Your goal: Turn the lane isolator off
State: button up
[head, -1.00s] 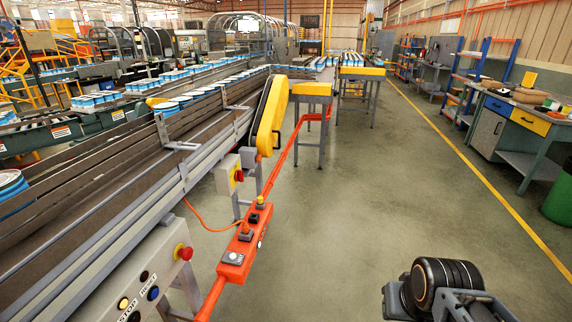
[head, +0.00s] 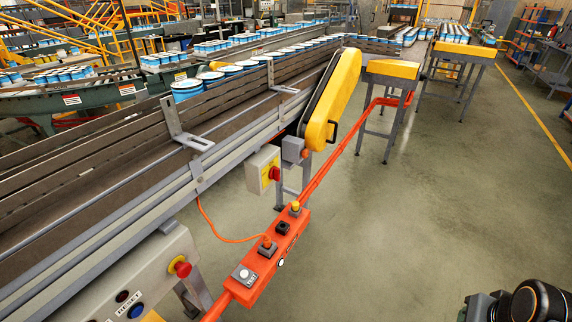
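A light grey switch box with a red rotary handle on a yellow plate, which looks like the lane isolator (head: 264,171), hangs below the conveyor side, left of the yellow belt guard. The handle's exact angle is too small to tell. Part of my arm shows at the bottom right corner, well to the right of the box. My gripper is not in view.
An orange control box (head: 264,257) with several buttons stands on an orange rail in front of the isolator. A grey panel (head: 150,275) with a red emergency button (head: 180,266) is at lower left. The yellow belt guard (head: 333,100) juts out from the conveyor (head: 150,190). The floor (head: 400,220) to the right is clear.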

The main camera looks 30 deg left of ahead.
aim_at(274, 173)
jog(key=u, duration=0.4)
jog(key=i, duration=0.8)
jog(key=u, duration=1.3)
jog(key=i, duration=0.5)
jog(key=u, duration=0.55)
